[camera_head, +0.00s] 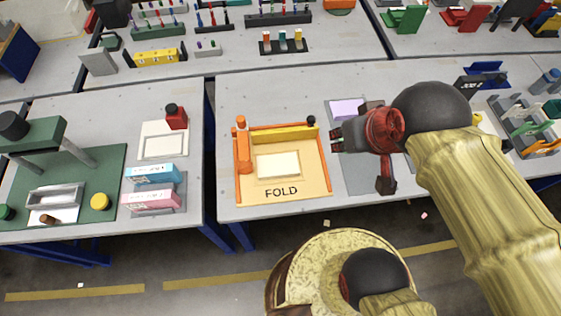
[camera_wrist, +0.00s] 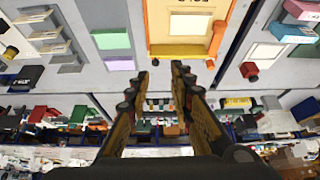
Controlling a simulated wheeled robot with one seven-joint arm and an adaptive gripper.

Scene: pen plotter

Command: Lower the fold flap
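The fold station (camera_head: 282,195) is a tan board with an orange frame and the word FOLD at its front. A yellow bar-like flap (camera_head: 284,133) stands raised along its back edge, with a black knob (camera_head: 311,121) at its right end. A pale sheet (camera_head: 278,165) lies on the board. My gripper (camera_head: 337,138) is just right of the station and the knob, apart from them. In the wrist view the open, empty fingers (camera_wrist: 166,68) point towards the flap (camera_wrist: 182,50), which shows upside down at the top.
An orange post (camera_head: 243,145) stands at the station's back left corner. A lilac block (camera_head: 346,108) lies on a grey mat behind my gripper. Pink and blue boxes (camera_head: 152,186) sit on the left table. A rack with coloured pegs (camera_head: 283,42) stands on the back table.

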